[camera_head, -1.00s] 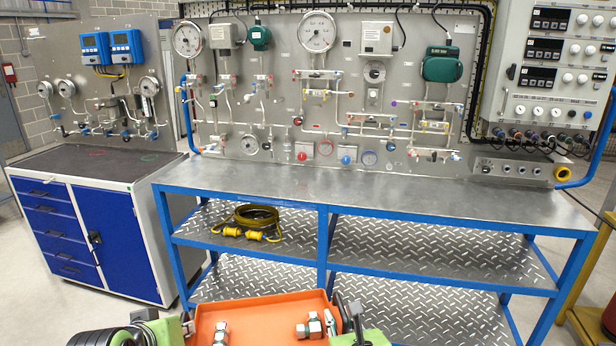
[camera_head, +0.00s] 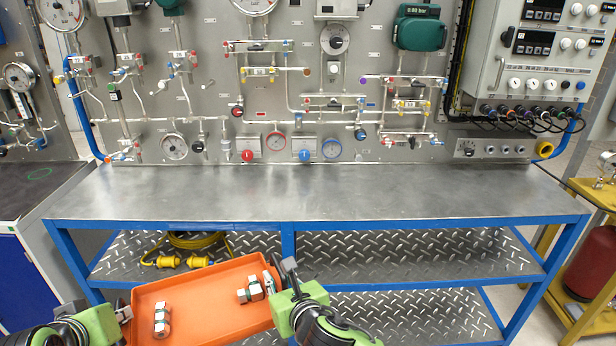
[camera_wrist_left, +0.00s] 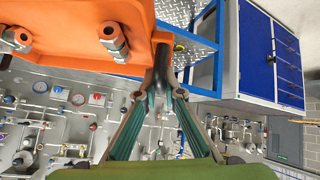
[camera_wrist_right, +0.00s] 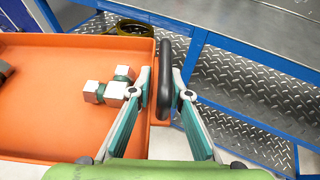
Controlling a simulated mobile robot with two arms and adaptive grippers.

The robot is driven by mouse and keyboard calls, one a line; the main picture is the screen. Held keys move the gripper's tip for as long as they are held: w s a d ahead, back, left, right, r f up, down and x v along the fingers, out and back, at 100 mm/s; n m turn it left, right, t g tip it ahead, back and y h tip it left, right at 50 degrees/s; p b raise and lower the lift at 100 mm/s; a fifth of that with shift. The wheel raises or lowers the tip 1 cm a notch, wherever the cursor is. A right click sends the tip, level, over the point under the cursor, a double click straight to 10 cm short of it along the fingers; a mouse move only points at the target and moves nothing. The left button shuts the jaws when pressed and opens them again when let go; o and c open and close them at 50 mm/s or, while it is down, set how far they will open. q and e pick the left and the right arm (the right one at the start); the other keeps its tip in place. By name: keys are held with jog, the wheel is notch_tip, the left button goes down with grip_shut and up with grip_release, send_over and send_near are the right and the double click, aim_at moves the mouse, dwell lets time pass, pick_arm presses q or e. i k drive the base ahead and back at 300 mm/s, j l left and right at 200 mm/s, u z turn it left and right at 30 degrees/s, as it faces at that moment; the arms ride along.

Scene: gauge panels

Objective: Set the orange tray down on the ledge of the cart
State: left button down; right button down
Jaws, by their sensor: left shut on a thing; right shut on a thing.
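The orange tray (camera_head: 205,298) hangs in front of the bench at the lower left of the head view, its right side higher in the picture. Metal fittings (camera_head: 161,318) and (camera_head: 249,290) lie in it. My left gripper (camera_head: 124,312) is shut on the tray's left end; the left wrist view shows its fingers (camera_wrist_left: 162,88) at the tray's edge. My right gripper (camera_head: 277,283) is shut on the black handle (camera_wrist_right: 168,80) at the tray's right end. The blue-framed bench (camera_head: 330,190) has a bare steel top. A yellow trolley (camera_head: 597,196) stands at the right.
Gauges and pipework (camera_head: 330,105) line the panel behind the bench top. A coiled yellow cable (camera_head: 195,243) lies on the bench's upper shelf. A red cylinder (camera_head: 592,268) stands in the trolley. A blue cabinet (camera_head: 25,285) stands at the left.

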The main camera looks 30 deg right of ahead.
aim_at(258, 199)
jog(key=i, duration=1.15)
jog(key=i+z, duration=0.15)
jog(key=z, duration=0.25)
jog(key=i+z, duration=0.15)
jog(key=z, duration=0.25)
